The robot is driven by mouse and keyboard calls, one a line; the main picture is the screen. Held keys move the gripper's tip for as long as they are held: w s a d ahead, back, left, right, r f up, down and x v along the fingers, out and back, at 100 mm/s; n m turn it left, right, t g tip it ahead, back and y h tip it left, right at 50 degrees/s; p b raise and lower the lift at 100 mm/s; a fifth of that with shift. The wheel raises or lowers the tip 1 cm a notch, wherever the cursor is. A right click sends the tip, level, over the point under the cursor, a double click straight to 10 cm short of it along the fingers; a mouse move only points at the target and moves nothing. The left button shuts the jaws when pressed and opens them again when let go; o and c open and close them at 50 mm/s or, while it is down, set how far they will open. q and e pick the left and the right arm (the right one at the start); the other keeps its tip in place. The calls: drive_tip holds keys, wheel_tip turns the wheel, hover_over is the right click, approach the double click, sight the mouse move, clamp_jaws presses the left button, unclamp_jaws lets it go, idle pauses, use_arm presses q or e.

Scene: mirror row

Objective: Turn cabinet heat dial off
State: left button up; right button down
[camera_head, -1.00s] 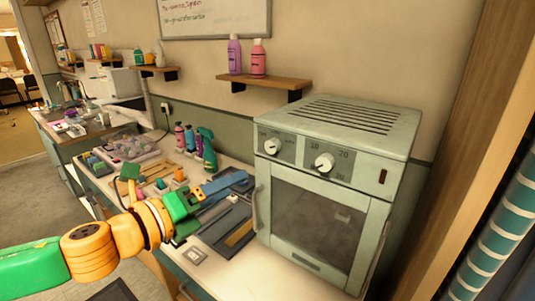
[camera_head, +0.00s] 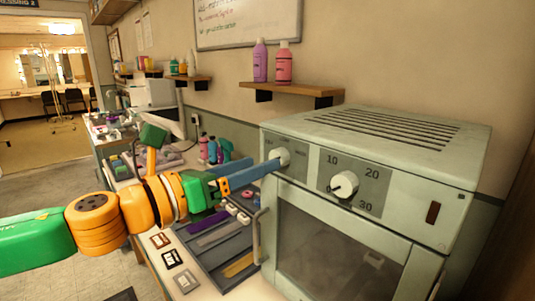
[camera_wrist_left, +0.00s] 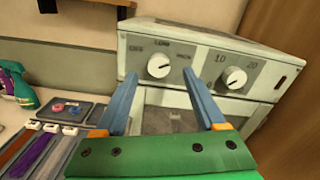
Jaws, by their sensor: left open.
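The heat dial is a round white knob (camera_wrist_left: 160,66) on the left of the grey-green cabinet's (camera_head: 385,215) front panel. Labels OFF, LOW and one more sit around it in the left wrist view; its exact setting is hard to read. It also shows in the head view (camera_head: 284,154), partly covered by my fingertips. My left gripper (camera_head: 272,165) is open, its two blue fingers pointing at the dial. In the left wrist view my fingers (camera_wrist_left: 160,76) frame the dial from both sides; I cannot tell whether they touch it. My right gripper is not in view.
A second white dial (camera_head: 344,184) marked 10, 20, 30 is to the right. The cabinet door handle (camera_head: 257,235) is below the left dial. A grey tray (camera_head: 215,245) stands left of the cabinet, bottles (camera_head: 216,149) behind. A shelf (camera_head: 291,90) holds two bottles above.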

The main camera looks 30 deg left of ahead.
use_arm(q)
drive_tip(key=p+x, duration=0.2)
drive_tip(key=x, duration=0.2)
drive_tip(key=shift+f+p, duration=0.1)
drive_tip(key=shift+p, duration=0.3)
drive_tip(key=shift+s+a, duration=0.1)
clamp_jaws()
